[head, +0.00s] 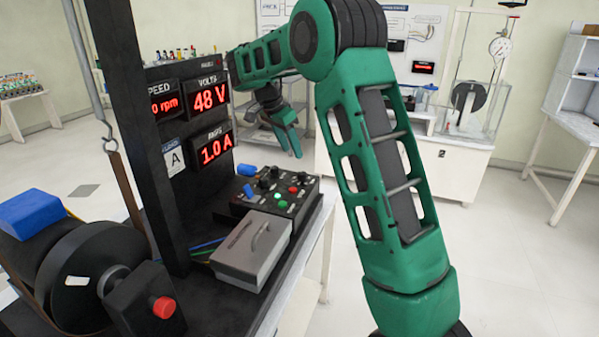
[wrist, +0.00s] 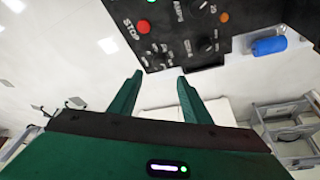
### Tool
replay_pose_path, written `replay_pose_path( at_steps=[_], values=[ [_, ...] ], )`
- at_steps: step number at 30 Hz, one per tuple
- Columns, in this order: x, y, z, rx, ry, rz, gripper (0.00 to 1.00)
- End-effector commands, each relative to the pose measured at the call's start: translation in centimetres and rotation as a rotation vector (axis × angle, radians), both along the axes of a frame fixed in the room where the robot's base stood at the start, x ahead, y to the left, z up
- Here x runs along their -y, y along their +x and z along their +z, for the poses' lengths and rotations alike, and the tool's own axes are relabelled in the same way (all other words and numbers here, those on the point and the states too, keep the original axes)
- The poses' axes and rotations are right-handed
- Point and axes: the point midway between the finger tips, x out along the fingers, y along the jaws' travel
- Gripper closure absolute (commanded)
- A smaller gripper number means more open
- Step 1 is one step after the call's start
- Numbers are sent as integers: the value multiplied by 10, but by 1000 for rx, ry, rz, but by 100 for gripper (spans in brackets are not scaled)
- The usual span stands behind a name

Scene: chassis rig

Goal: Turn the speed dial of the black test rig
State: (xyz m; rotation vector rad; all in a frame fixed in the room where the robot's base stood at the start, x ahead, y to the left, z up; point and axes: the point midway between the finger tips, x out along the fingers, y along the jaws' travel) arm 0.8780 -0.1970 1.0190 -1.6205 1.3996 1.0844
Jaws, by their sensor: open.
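The black test rig (head: 125,100) stands at the left of the head view, with lit red displays, among them 48 V and 1.0 A. Its black control panel (head: 242,208) lies low in front of the displays and carries several black knobs, a red button and a green button. The panel also shows in the wrist view (wrist: 168,22), upside down, with black knobs (wrist: 205,47) and a red STOP button (wrist: 143,26). I cannot tell which knob is the speed dial. My gripper (wrist: 159,78) is open and empty, apart from the panel; in the head view (head: 290,150) it appears beyond it.
A grey box with a handle (head: 251,250) sits at the panel's near side. A blue cylinder (head: 247,170) lies by the panel's far edge. A motor with a red button (head: 163,307) is at front left. White benches stand behind; the floor at right is clear.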

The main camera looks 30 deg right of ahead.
Motion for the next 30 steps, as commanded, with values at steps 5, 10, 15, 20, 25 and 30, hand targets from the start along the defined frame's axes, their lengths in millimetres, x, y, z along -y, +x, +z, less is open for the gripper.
replay_pose_path(
  at_steps=[5, 10, 15, 20, 25, 30],
  values=[
    [7, 1, -16, -1, -1, -4, 56],
    [19, 2, -44, -4, 0, -5, 56],
    [31, 3, -70, -2, 1, -5, 56],
    [38, 5, -88, -1, 1, -4, 56],
    [42, 5, -98, -1, 0, -4, 56],
    [43, 6, -99, 1, 0, -4, 56]
  ],
)
